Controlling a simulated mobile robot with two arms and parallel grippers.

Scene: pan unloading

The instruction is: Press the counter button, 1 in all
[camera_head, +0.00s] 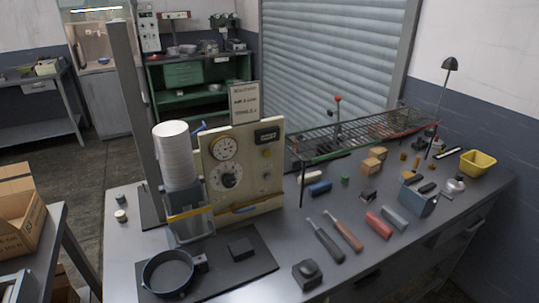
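A cream machine panel (262,182) stands on the grey workbench, with two round dials, a small dark plate and small knobs on its face. I cannot tell which part is the counter button. A dark block with a rounded top (308,271) sits at the bench's front edge and looks like a push button. A round dark pan (168,272) lies on a dark mat (235,283) in front of the machine, with a small black block (240,248) to its right. Neither gripper shows in the head view.
A tall white ribbed cylinder (175,155) stands left of the panel. Right of it are a wire rack (360,134), long-handled tools (326,240), a red block (378,225), small wooden blocks and a yellow bin (478,163). A cardboard box (20,215) is at far left.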

